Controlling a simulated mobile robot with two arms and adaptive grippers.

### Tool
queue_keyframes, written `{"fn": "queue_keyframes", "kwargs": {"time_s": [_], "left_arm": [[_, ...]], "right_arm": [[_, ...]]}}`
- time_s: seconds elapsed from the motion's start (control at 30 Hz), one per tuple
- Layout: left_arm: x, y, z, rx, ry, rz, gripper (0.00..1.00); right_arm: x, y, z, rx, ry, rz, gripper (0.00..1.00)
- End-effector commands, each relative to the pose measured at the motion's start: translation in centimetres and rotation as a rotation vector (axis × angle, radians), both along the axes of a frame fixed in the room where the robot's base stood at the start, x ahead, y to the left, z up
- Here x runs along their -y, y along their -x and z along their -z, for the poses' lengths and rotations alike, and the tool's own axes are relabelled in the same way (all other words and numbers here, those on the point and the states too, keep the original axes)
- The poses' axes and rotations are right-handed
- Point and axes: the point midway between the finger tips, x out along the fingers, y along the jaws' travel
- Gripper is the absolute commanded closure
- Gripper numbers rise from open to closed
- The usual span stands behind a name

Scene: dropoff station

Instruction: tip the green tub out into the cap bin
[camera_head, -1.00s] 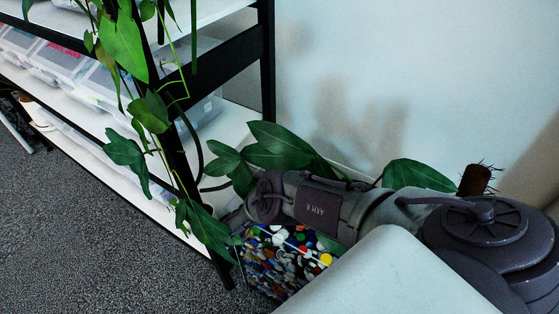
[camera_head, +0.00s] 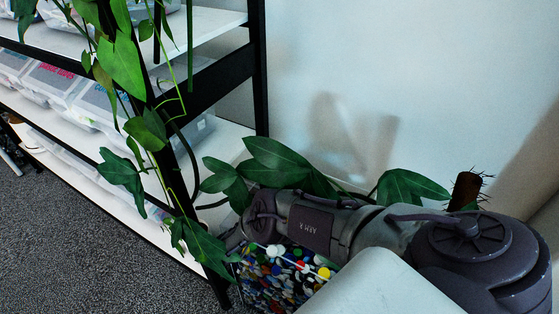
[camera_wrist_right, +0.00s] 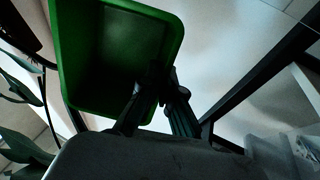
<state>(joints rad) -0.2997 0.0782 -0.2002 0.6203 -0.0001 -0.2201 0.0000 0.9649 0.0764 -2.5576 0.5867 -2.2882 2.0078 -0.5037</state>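The cap bin (camera_head: 244,289) is a see-through bin full of many-coloured caps, on the floor by the shelf's near end, in the head view. My right arm reaches across above it, and its forearm and a pale panel cover part of the bin. The green tub (camera_wrist_right: 71,62) shows in the right wrist view, its open side and dark inside facing the camera. I see no contents in it. My right gripper (camera_wrist_right: 161,78) has its fingertips close together at the tub's lower right rim, appearing to pinch it. The tub is hidden in the head view. My left gripper is in neither view.
A black-framed shelf (camera_head: 225,84) with white boards and clear boxes (camera_head: 91,102) stands left of the bin. A leafy plant (camera_head: 122,66) hangs over its corner, and more leaves (camera_head: 276,157) lie close behind my arm. A pale wall is behind. Grey carpet is open at lower left.

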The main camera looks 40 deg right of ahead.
Motion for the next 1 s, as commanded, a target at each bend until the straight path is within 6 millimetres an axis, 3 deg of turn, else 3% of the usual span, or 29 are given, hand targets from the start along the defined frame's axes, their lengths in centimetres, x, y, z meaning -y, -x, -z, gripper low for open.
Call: {"fn": "queue_keyframes", "kwargs": {"time_s": [0.27,0.77,1.0], "left_arm": [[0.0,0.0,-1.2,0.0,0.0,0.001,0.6],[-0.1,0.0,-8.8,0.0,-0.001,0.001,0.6],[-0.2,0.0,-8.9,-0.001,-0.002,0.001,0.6]], "right_arm": [[0.0,0.0,-1.3,0.001,0.0,0.0,1.0],[0.0,0.0,-8.9,0.0,0.0,0.0,1.0],[0.0,0.0,-9.0,0.0,0.0,0.0,1.0]]}}
